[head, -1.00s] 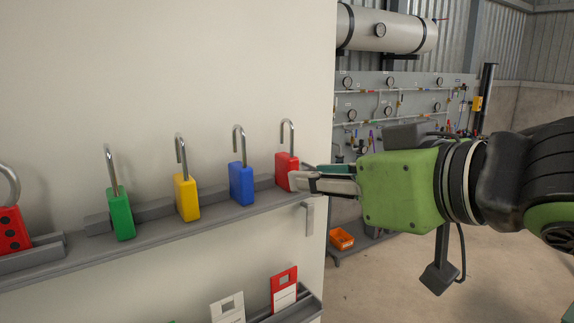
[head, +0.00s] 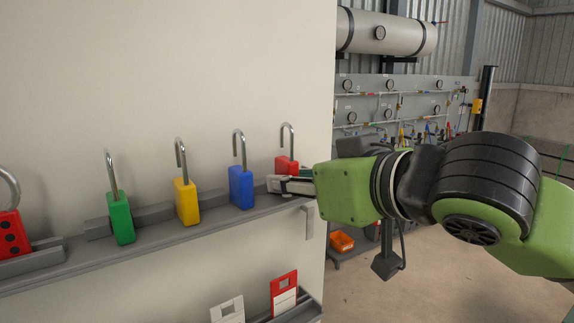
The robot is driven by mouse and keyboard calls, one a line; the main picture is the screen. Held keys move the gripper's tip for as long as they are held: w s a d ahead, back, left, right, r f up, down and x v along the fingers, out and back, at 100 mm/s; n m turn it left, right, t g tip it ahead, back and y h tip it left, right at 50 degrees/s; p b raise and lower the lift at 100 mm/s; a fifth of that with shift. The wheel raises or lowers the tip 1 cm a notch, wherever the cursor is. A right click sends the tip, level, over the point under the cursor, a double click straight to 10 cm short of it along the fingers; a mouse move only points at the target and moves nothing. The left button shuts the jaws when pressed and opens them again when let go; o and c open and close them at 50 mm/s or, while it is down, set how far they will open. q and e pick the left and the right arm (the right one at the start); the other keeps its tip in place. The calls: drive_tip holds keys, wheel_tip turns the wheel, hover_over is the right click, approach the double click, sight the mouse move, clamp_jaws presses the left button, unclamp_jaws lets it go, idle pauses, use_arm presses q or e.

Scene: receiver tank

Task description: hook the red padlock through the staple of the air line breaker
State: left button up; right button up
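The red padlock (head: 284,164) stands upright at the right end of the grey shelf on the pale wall, its open steel shackle pointing up. My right gripper (head: 283,183) reaches in from the right, and its fingers lie across the lower front of the red padlock, hiding much of its body. I cannot tell whether the fingers close on it. My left gripper is out of view. I cannot make out the air line breaker's staple; gauges and pipes show on a distant grey panel (head: 366,101).
On the shelf (head: 165,236) stand blue (head: 241,187), yellow (head: 187,201) and green (head: 120,218) padlocks, with a red hasp (head: 10,233) far left. Tags (head: 284,295) sit in a lower rack. Open floor (head: 450,275) lies right of the wall.

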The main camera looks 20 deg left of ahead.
sight(293, 160)
clamp_jaws()
drive_tip(key=shift+r, duration=0.1)
drive_tip(key=shift+r+p, duration=1.45)
drive_tip(key=shift+p, duration=0.05)
drive_tip(key=shift+s+d, duration=0.3)
drive_tip(key=shift+d, duration=0.2)
drive_tip(key=shift+s+d, duration=0.25)
drive_tip(key=shift+d, duration=0.2)
drive_tip(key=s+d, duration=0.4)
drive_tip(key=d, duration=0.1)
drive_tip(key=shift+d, duration=0.4)
drive_tip(key=shift+w, duration=0.1)
